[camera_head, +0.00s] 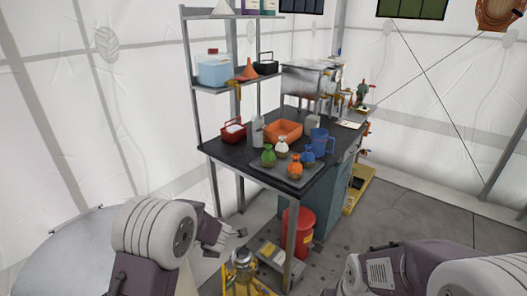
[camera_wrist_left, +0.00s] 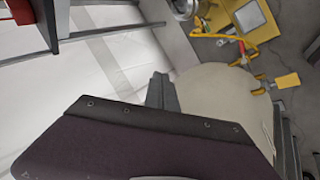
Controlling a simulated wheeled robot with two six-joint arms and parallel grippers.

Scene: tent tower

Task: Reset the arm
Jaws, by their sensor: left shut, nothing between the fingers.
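My left gripper (camera_head: 241,232) is at the lower left of the head view, beside the table's front left leg and apart from it. It is shut and empty. In the left wrist view its grey fingers (camera_wrist_left: 161,91) stand together above the dark purple housing. My right arm (camera_head: 430,268) enters at the lower right of the head view. Its fingers are not clearly seen.
A black-topped table (camera_head: 225,148) holds a tray with several coloured flasks, an orange bin (camera_head: 284,131) and a blue jug (camera_head: 320,142). A red bucket (camera_head: 299,232) and a yellow-framed item (camera_head: 243,268) stand below.

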